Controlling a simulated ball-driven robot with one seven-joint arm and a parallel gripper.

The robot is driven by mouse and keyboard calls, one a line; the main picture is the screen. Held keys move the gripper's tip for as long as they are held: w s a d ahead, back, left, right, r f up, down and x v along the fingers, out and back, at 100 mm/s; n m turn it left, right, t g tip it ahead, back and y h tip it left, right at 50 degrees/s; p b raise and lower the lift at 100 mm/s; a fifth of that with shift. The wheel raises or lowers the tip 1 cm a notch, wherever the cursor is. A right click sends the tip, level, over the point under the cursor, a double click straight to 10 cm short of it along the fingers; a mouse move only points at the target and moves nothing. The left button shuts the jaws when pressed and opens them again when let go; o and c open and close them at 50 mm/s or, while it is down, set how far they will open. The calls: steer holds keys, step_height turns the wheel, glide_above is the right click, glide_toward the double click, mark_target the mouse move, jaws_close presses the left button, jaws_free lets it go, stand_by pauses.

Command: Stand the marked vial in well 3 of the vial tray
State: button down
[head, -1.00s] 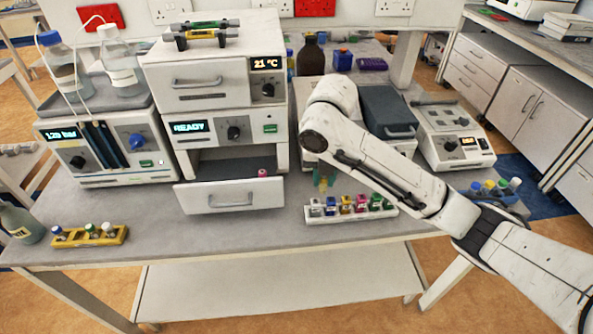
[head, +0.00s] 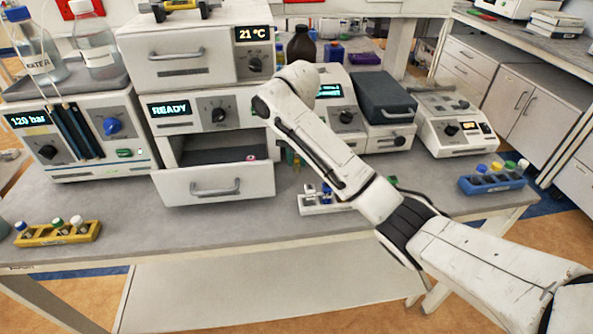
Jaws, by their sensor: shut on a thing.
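My gripper (head: 291,158) hangs at the end of my arm, just right of the open drawer, and my arm hides much of it. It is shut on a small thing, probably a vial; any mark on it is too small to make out. The white vial tray (head: 312,210) stands on the bench to the lower right of my gripper. Blue and pale tops show at its left end, and my arm covers its middle and right part. Its well numbers cannot be read.
The drawer (head: 215,186) is open, with a small pink-topped item (head: 250,158) inside. A yellow rack (head: 58,235) with several vials stands at front left, and a blue rack (head: 492,183) at right. A grey-lidded device (head: 384,100) stands behind my arm. The front bench centre is clear.

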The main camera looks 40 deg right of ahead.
mark_target(296, 161)
steer(key=shift+w+f+p, duration=0.1)
steer(key=shift+f+p, duration=0.3)
steer(key=shift+f, duration=1.3)
steer(key=shift+f, duration=0.1)
steer(key=c, duration=1)
jaws_free()
